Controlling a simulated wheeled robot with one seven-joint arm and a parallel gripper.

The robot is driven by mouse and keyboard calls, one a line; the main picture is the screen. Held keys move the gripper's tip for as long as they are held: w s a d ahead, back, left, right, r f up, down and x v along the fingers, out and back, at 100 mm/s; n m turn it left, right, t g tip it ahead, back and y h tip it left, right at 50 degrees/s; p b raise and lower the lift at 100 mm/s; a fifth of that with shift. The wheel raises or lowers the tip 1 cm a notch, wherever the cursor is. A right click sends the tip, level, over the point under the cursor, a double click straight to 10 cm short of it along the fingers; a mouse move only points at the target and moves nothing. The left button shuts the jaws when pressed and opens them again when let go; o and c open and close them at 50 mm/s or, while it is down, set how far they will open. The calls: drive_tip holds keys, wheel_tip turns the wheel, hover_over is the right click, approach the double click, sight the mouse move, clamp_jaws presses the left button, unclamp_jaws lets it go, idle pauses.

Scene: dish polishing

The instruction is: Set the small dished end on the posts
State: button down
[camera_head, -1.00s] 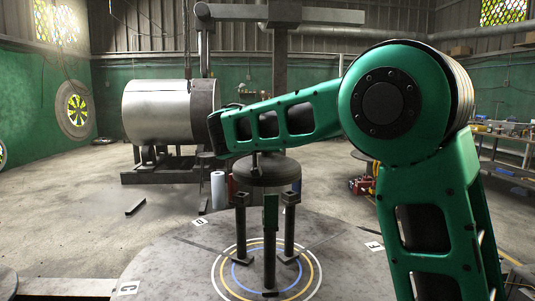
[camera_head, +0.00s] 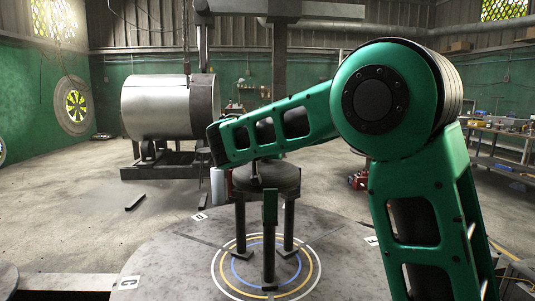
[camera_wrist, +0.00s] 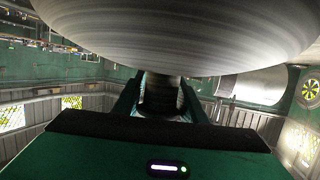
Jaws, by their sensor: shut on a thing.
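The small dished end (camera_head: 272,175) is a dark grey round dish in the head view. It is over the tops of the posts, and the left post (camera_head: 240,225), front post (camera_head: 269,245) and right post (camera_head: 289,225) run up to its underside. I cannot tell whether it rests on them. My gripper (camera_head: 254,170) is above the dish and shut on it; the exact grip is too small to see. In the wrist view the dished end (camera_wrist: 175,35) fills the top, with my gripper (camera_wrist: 160,95) against its middle.
The posts stand on a round grey table (camera_head: 165,255) with white, yellow and blue rings around them. A large metal cylinder (camera_head: 155,105) sits on a stand behind at the left. A workbench (camera_head: 500,150) is at the far right. The table's left part is clear.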

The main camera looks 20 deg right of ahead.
sight(269, 164)
drive_tip(key=shift+f, duration=2.05)
drive_tip(key=shift+f, duration=0.15)
drive_tip(key=c, duration=1)
unclamp_jaws()
drive_tip(key=shift+f, duration=0.15)
drive_tip(key=shift+r, duration=4.55)
drive_tip(key=shift+d, duration=0.1)
